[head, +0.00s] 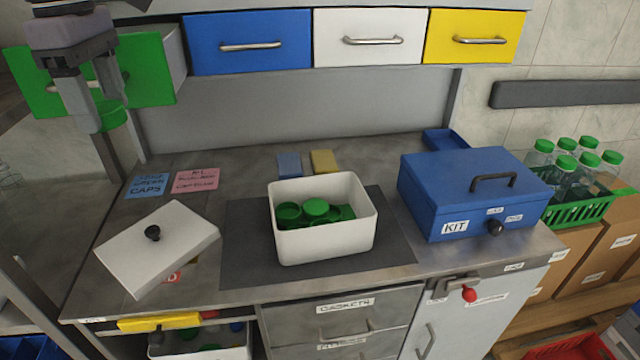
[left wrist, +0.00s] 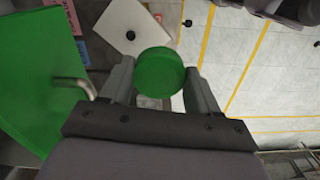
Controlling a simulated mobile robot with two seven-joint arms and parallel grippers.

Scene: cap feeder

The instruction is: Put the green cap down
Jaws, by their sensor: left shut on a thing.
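My left gripper (head: 97,108) is at the upper left of the head view, high in front of the green drawer (head: 148,70). It is shut on a green cap (head: 113,117). In the left wrist view the green cap (left wrist: 160,72) sits between the two fingers, and the green drawer's front and handle are close on the left. Several more green caps (head: 316,207) lie in an open white box (head: 325,244) on a dark mat on the worktop. My right gripper is not in view.
A white lid (head: 157,255) with a black knob lies on the left of the worktop. A blue KIT box (head: 470,195) stands at the right, with a green crate of bottles (head: 580,208) beyond it. Blue and yellow blocks (head: 324,161) lie behind the white box. Dark mat (head: 245,255) is bare beside the box.

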